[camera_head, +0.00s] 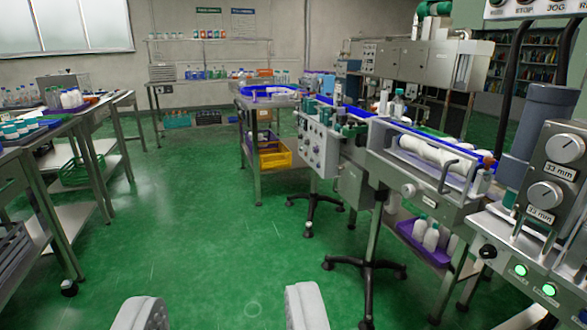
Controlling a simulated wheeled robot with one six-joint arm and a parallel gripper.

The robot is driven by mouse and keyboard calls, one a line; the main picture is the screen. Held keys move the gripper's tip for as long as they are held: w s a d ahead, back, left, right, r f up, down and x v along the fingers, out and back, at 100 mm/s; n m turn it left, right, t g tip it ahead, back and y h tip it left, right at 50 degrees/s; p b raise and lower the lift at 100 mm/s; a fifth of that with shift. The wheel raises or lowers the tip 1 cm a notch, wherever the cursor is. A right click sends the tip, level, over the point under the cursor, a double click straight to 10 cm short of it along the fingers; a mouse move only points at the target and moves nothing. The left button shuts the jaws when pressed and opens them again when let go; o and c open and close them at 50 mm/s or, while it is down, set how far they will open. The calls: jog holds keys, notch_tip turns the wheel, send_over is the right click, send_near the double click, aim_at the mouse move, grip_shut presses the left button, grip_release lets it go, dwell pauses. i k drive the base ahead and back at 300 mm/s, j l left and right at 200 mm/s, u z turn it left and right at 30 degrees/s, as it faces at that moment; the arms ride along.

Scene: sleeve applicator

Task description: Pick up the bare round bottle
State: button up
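My gripper (224,310) shows at the bottom edge, its two grey fingers wide apart with only green floor between them. It is empty and far from every bottle. I cannot tell which bottle is the bare round one. Several small white bottles (70,98) stand on the left bench. A pale bottle with a green cap (398,105) stands upright on the machine line at the right. White bottles (431,238) also stand in a purple tray under the machine.
The sleeve machine (412,190) with its conveyor fills the right, its wheeled stand feet (366,265) reaching into the floor. Steel benches (45,135) line the left. A yellow crate (274,158) sits under the far table. The green floor (190,220) between is clear.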

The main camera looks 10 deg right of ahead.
aim_at(397, 108)
jog(key=i+u, duration=0.15)
jog(key=i, duration=1.5)
jog(key=i+z, duration=0.7)
jog(key=i+j+z, duration=0.1)
jog(key=i+z, duration=0.2)
jog(key=i+l+z, duration=0.1)
jog(key=i+z, duration=0.25)
jog(key=i+l+z, duration=0.1)
jog(key=z, duration=0.25)
jog(key=i+z, duration=0.35)
jog(key=k+j, duration=0.05)
jog(key=k, duration=0.05)
